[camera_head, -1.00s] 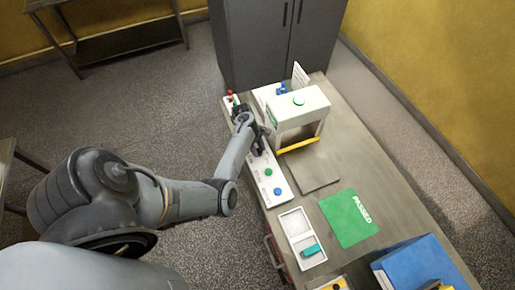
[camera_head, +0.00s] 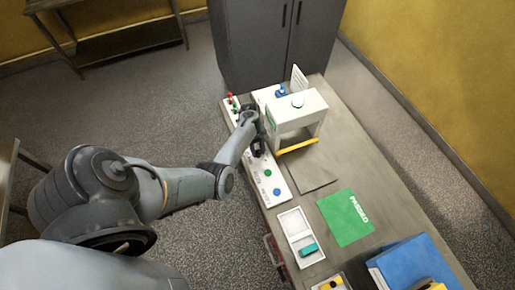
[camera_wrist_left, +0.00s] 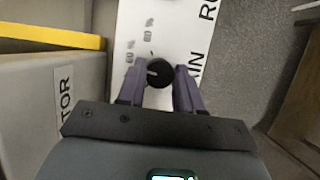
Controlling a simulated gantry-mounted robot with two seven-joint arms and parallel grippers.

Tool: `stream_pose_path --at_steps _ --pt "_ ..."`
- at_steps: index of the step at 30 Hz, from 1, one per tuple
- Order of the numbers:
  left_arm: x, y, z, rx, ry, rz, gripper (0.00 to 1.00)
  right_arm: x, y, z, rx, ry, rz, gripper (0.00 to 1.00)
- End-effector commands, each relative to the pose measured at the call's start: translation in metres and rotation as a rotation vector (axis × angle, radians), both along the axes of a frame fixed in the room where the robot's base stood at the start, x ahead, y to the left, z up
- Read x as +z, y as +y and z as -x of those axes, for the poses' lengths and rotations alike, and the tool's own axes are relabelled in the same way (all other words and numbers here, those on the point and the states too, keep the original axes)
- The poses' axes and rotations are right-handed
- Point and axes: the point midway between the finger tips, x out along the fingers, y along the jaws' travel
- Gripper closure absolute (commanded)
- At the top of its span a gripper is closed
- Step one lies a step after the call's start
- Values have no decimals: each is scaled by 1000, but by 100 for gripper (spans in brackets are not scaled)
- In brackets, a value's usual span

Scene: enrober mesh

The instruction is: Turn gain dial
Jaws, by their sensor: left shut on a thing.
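The gain dial (camera_wrist_left: 159,71) is a round black knob with a light pointer mark, on a white panel with printed marks, seen in the left wrist view. My left gripper (camera_wrist_left: 159,82) has its two purple-grey fingers on either side of the dial, shut on it. In the head view my left gripper (camera_head: 259,147) is over the long white panel (camera_head: 277,191) at the table's left edge, and the arm hides the dial there. My right gripper is in neither view.
A white arch-shaped housing (camera_head: 299,110) with a yellow bar (camera_head: 298,146) stands close beside my left gripper. Green (camera_head: 267,173) and blue (camera_head: 276,192) buttons sit on the panel. A green PASSED mat (camera_head: 345,217), a white tray (camera_head: 291,223) and a blue bin (camera_head: 412,262) lie nearer.

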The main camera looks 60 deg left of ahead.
Motion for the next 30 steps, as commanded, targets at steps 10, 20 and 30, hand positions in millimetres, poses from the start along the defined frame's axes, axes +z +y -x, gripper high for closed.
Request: stream_pose_path --at_steps 10,20,30 --pt "1 1 -1 -183 0 -2 96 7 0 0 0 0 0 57" --pt "0 1 -1 -227 0 -2 96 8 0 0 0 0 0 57" --pt "0 1 -1 -226 -1 -3 56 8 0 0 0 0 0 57"
